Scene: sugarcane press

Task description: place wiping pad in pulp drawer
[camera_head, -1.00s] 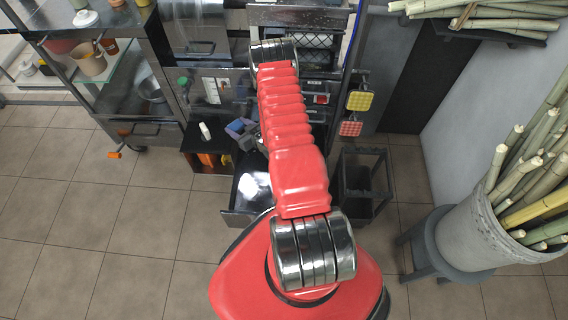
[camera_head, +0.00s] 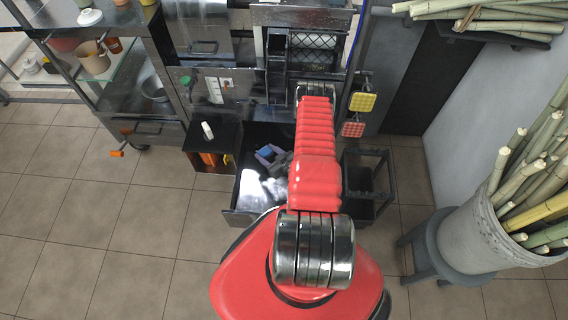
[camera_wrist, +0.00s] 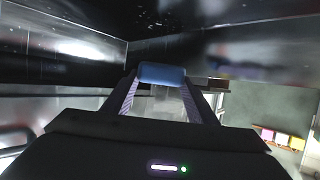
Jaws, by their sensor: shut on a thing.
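The wiping pad is a small blue block (camera_wrist: 162,73), held between the fingertips of my gripper (camera_wrist: 160,82) in the wrist view. In the head view the blue-purple pad (camera_head: 268,152) shows just left of my red arm. The pulp drawer (camera_head: 240,217) is pulled out below the machine, with a shiny metal inside. The pad and gripper appear over or inside the back part of the drawer; I cannot tell their height. Dark metal walls surround the gripper in the wrist view. My arm hides the drawer's right side.
A black box with a white bottle (camera_head: 207,130) on it stands left of the drawer. A dark open frame (camera_head: 367,187) stands right. Yellow (camera_head: 361,102) and red (camera_head: 352,129) pads hang at the machine's right side. A cane-filled bucket (camera_head: 465,238) stands farther right. Floor at left is clear.

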